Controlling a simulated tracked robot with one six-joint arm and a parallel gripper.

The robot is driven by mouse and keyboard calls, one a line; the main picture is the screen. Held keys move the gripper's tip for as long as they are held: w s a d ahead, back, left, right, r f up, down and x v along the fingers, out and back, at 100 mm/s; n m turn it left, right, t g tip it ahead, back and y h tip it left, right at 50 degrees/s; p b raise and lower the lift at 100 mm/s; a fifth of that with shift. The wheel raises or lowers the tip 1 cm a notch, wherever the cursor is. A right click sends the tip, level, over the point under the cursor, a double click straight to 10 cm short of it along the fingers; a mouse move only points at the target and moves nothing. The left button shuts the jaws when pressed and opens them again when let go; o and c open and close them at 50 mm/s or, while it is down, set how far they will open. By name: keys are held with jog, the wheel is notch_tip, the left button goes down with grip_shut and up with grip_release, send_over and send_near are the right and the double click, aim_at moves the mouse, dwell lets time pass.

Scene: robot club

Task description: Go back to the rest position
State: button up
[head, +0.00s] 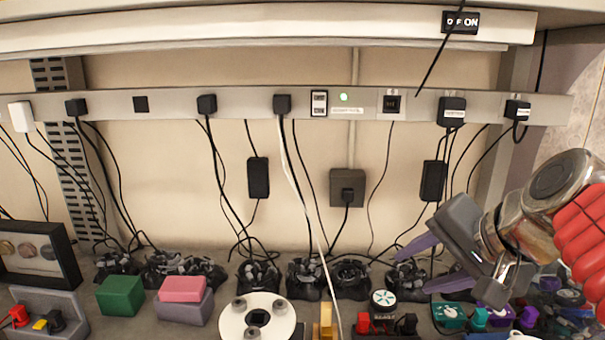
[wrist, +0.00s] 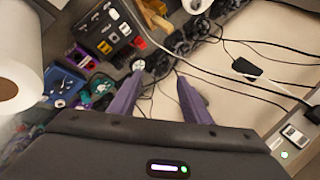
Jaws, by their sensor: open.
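My gripper (head: 418,266) is at the right of the head view, raised in front of the bench's back wall. Its two purple fingers point left and stand apart with nothing between them. In the wrist view the gripper (wrist: 160,98) shows the same two purple fingers, spread and empty, with cables and pale wall beyond them. No object is held.
A power strip (head: 235,106) with several plugs and hanging cables (head: 210,160) runs along the wall. The bench holds a green block (head: 121,296), a pink block (head: 183,289), a white disc (head: 230,322) and several black cable bundles. A white roll (wrist: 15,75) is left in the wrist view.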

jog(key=s+a+f+n+g+h, duration=0.1)
jog(key=s+f+n, duration=0.3)
jog(key=f, duration=0.4)
jog(key=s+a+f+n+g+h, duration=0.1)
jog(key=s+a+f+n+h, duration=0.1)
jog(key=s+f+n, duration=0.2)
jog(key=shift+s+f+n, duration=0.4)
jog(key=shift+s+f, duration=0.8)
jog(key=shift+f, duration=1.1)
jog(key=shift+a, duration=0.1)
